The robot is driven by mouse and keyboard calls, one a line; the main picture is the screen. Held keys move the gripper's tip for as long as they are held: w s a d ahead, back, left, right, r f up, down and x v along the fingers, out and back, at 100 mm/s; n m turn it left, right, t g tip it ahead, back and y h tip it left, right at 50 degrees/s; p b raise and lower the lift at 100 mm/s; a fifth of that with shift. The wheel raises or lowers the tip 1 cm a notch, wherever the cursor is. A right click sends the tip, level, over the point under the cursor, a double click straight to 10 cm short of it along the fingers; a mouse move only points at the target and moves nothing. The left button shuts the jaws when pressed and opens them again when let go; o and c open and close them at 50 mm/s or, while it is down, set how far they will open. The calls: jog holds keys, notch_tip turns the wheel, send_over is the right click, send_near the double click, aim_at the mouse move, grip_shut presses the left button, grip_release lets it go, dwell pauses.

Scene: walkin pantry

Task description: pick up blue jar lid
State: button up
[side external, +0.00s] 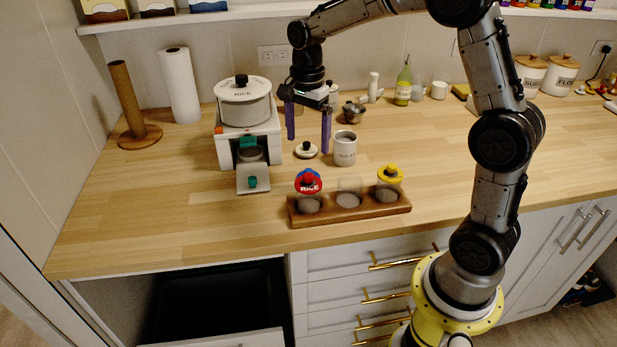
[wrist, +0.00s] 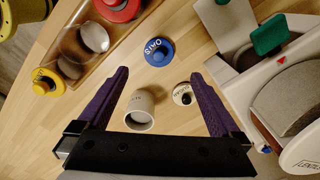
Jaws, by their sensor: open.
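The blue jar lid (wrist: 157,52) lies flat on the wooden counter in the wrist view, with white lettering and a dark blue knob. It is just beyond my fingertips, near the middle between them. In the side view the blue lid (side external: 317,173) shows only in part behind the red lid of the left jar. My gripper (side external: 308,145) points down above the counter, behind the blue lid, with its two purple fingers spread wide. In the wrist view my gripper (wrist: 160,74) is open, with nothing held between its fingers.
A white lid (side external: 307,150) with a dark knob and a white canister (side external: 345,148) stand close by my fingers. A wooden rack (side external: 350,218) holds jars, with a red lid (side external: 308,184) and a yellow lid (side external: 390,174). A white appliance (side external: 232,152) stands left.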

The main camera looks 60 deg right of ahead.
aim_at(309, 170)
notch_tip(309, 170, down, 10)
jog(key=shift+s+r, duration=0.1)
dwell(0.4)
jog(key=shift+c, duration=0.2)
jog(key=c, duration=1.3)
jog(key=shift+r, duration=0.1)
